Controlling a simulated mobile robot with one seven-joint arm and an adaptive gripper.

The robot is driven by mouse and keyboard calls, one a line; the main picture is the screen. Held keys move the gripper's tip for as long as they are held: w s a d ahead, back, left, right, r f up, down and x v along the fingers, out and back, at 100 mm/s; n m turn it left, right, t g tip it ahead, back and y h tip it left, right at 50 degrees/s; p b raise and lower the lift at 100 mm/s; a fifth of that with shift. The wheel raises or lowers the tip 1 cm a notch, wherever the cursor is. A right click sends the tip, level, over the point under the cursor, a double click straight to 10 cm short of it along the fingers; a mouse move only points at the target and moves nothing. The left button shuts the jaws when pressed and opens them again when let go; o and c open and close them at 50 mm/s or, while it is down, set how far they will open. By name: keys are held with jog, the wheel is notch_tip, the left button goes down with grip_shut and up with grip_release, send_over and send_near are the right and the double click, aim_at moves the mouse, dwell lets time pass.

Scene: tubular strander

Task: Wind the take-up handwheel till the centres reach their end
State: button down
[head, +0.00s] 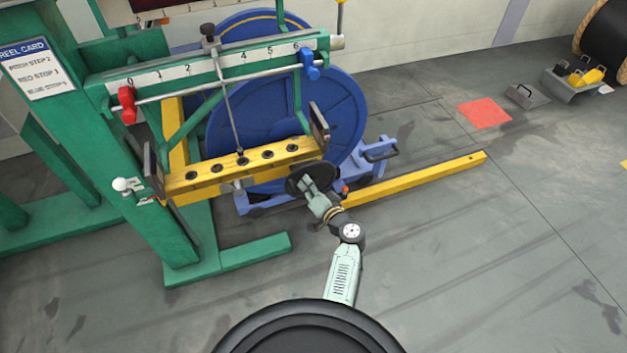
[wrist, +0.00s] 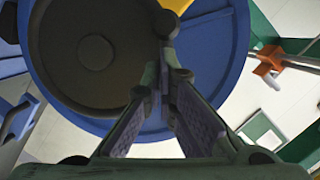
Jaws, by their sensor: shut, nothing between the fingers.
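The handwheel, a dark round disc (head: 317,168), sits at the right front end of the yellow beam (head: 205,180) in the head view. In the wrist view the dark disc (wrist: 70,45) fills the upper left, with its round hub (wrist: 95,52). My gripper (head: 306,183) is at the wheel's face in the head view. In the wrist view my gripper (wrist: 166,62) has its fingertips together by the disc's right edge, with nothing seen between them. I cannot tell whether they touch the wheel.
A big blue reel (head: 345,110) stands behind the beam, in a green frame (head: 165,225). A numbered scale (head: 265,60) carries a red clamp (head: 128,105) and a blue clamp (head: 310,66). A yellow bar (head: 420,180) runs right along the floor. Floor to the right is mostly clear.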

jog(key=shift+a+f, duration=0.1)
jog(key=shift+f, duration=0.05)
dwell(0.3)
jog(key=shift+s+a+n+b, duration=0.15)
jog(key=shift+n+b, duration=0.15)
jog(key=shift+b, duration=0.25)
jog(key=shift+a+f+b, duration=0.15)
jog(key=shift+f+b, duration=0.05)
jog(key=shift+b, duration=0.3)
